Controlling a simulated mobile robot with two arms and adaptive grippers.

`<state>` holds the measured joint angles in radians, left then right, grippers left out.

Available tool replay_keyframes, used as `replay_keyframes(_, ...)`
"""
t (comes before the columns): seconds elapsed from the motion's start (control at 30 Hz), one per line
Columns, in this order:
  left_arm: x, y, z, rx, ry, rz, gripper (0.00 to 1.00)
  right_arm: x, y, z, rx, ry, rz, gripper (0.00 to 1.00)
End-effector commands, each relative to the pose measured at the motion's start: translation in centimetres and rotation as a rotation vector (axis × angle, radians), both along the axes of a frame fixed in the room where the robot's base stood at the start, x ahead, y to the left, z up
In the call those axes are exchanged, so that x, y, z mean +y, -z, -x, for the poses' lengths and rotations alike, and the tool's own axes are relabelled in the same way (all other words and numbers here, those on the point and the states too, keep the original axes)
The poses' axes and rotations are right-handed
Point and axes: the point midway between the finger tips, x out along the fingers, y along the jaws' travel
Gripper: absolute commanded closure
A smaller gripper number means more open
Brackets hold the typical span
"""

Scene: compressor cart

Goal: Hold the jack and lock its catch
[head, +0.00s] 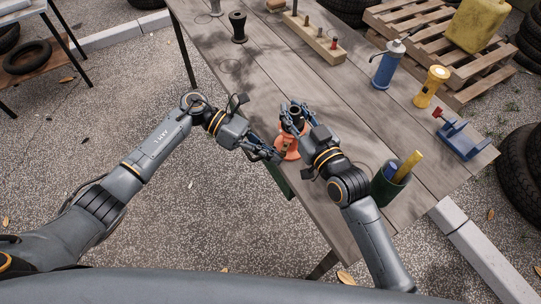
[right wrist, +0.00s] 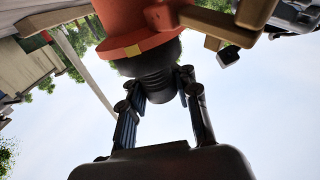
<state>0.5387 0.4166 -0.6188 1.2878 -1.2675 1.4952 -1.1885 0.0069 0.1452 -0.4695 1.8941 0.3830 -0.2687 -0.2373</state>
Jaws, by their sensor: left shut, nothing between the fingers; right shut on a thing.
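The jack (head: 291,142) has an orange body and a dark top, and stands on the wooden table near its front edge. My right gripper (head: 293,112) is shut on the jack's dark upper part. In the right wrist view the orange body (right wrist: 137,26) is at the top, with a black threaded column (right wrist: 155,86) between my right fingers. A brass-brown lever, seemingly the catch (right wrist: 215,27), sticks out from the body to the right there. My left gripper (head: 277,157) is shut and empty beside the jack's left side; whether it touches the catch is unclear.
A green cup (head: 390,188) with blue and yellow things stands right of my right arm. A blue bottle (head: 388,66), a yellow flashlight (head: 431,87) and a blue clamp-like tool (head: 462,139) stand farther right.

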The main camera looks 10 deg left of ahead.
Motion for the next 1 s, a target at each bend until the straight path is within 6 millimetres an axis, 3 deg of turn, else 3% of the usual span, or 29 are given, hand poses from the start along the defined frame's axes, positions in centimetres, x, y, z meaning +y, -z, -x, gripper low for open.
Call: replay_keyframes(1.0, 0.01, -0.80, 0.10, 0.176, 0.002, -0.038, 1.00, -0.01, 0.15, 0.03, 0.003, 0.000, 0.002, 1.00)
